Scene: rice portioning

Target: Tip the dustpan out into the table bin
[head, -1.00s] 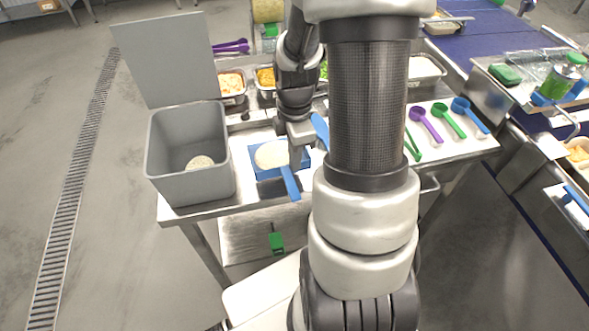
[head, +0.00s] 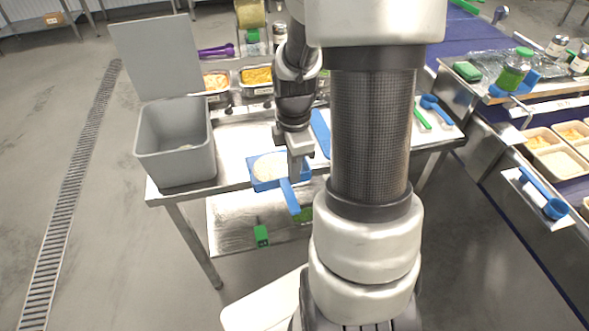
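The blue dustpan (head: 291,197) carries a pale heap of rice (head: 271,166) in its pan. It is near the front edge of the steel table, with its handle towards me and past the edge. My gripper (head: 296,175) points down at the dustpan where the handle meets the pan and looks shut on it; the fingertips are small and partly hidden. The grey table bin (head: 176,168) stands on the left end of the table, left of the dustpan and apart from it. Its lid (head: 157,58) is open, tilted back. A little pale material shows inside the bin.
Food pans (head: 256,79) line the table's back. A blue flat item (head: 320,132) lies right of my gripper. Green and blue scoops (head: 432,110) lie at the right. My arm hides the table's middle. A blue conveyor (head: 470,38) stands to the right.

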